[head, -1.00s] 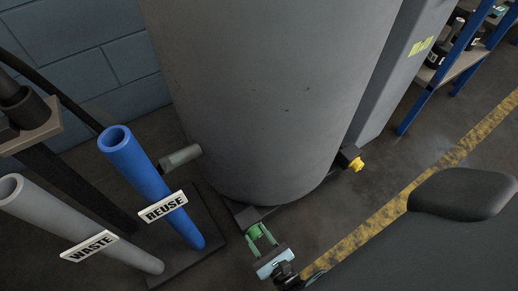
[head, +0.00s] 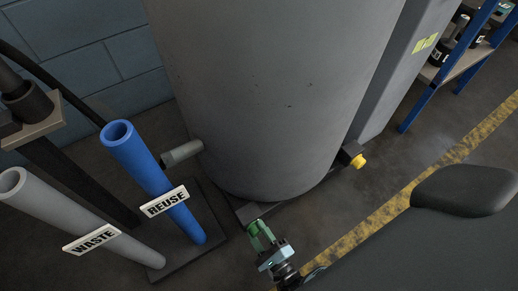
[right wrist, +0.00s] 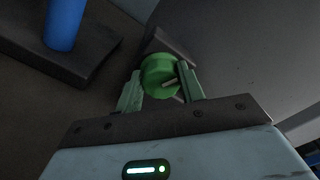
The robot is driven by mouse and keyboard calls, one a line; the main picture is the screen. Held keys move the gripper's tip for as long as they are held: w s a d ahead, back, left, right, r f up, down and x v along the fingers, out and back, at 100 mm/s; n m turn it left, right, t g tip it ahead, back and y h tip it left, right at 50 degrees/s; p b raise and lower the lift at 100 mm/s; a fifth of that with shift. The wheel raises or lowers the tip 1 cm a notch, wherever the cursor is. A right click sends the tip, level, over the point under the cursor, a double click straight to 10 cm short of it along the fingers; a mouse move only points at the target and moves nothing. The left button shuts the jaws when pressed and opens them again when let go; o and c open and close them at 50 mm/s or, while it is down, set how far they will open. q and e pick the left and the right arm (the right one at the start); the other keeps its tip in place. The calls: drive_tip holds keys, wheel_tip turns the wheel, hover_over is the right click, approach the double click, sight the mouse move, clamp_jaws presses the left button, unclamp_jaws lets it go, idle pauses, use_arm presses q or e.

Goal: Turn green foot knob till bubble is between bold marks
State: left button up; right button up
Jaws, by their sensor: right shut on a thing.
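The green foot knob (right wrist: 159,75) sits at the foot of the big grey vessel (head: 275,100). It is round, with a small pale mark on its face in the right wrist view. My right gripper (head: 260,237) reaches in low at the vessel's base. In the right wrist view its two fingers (right wrist: 161,85) are shut on the knob, one on each side. In the head view the fingers mostly cover the knob. No bubble or bold marks can be made out in either view. My left gripper is not in view.
A blue REUSE pipe (head: 150,180) and a grey WASTE pipe (head: 70,220) stand on a dark base to the left. A pipe stub (head: 182,152) and a yellow knob (head: 358,161) stick out near the vessel's bottom.

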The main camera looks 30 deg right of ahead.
idle(0.4)
drive_tip(key=o, duration=1)
drive_tip(key=shift+c, duration=0.2)
drive_tip(key=s+p, duration=0.1)
drive_tip(key=s, duration=0.7)
drive_tip(key=shift+d+p, duration=0.15)
drive_tip(key=shift+p, duration=0.25)
